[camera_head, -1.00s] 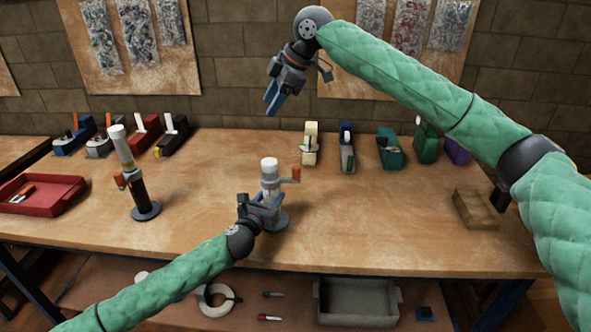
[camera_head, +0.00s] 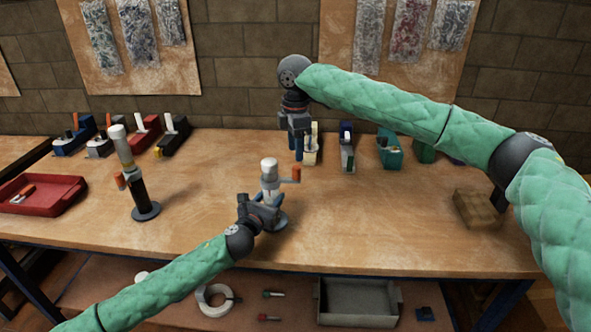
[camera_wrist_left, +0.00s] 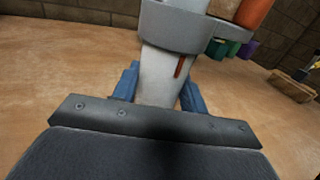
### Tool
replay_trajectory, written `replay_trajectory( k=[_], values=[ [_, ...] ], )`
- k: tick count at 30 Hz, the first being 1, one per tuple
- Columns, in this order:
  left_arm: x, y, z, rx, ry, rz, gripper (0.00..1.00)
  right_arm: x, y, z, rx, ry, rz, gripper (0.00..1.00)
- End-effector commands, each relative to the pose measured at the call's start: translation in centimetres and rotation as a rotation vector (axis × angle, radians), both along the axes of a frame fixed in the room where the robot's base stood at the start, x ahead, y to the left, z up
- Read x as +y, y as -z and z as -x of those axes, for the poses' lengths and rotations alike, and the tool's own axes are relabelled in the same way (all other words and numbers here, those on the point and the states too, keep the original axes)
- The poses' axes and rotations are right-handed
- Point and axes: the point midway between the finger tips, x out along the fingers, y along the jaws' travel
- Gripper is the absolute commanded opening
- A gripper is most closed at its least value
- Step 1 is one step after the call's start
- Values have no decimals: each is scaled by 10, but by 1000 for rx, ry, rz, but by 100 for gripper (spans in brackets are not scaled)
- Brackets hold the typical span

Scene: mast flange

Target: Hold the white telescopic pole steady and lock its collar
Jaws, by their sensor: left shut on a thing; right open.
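The white telescopic pole (camera_head: 268,164) stands upright on a round grey base near the bench middle. Its grey collar (camera_head: 269,182) has an orange-tipped lever (camera_head: 296,173) sticking out to the right. My left gripper (camera_head: 266,207) is shut on the white pole below the collar. In the left wrist view, the pole (camera_wrist_left: 163,78) passes between the blue fingers, with the collar (camera_wrist_left: 172,27) just above and part of the orange lever (camera_wrist_left: 252,12) at the top right. My right gripper (camera_head: 299,150) is open, pointing down, above and behind the lever, apart from it.
A second pole (camera_head: 137,185), white over black with an orange lever, stands to the left on its own base. A red tray (camera_head: 60,200) lies far left. Several coloured holders line the back, and a brown block (camera_head: 476,210) sits at right. The right-centre bench (camera_head: 380,215) is clear.

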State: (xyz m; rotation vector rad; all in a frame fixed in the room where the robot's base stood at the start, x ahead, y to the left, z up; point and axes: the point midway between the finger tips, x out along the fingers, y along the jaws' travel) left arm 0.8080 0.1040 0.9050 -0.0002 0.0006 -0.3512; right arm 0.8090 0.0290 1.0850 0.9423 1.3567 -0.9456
Motion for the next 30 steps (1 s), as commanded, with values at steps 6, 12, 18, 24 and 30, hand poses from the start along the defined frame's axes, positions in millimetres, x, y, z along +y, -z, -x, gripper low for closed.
replay_trajectory(
  k=[6,12,18,24,30],
  values=[
    [0,0,0,0,0,0,4,0,38,0,0,0,0,44],
    [0,0,0,0,0,0,4,0,64,0,-1,0,-1,44],
    [0,0,0,0,0,0,4,0,74,0,-1,0,-1,44],
    [0,0,0,0,0,0,4,0,76,0,-1,0,-1,44],
    [0,0,0,0,0,0,4,0,76,0,-1,0,-1,20]
  ],
)
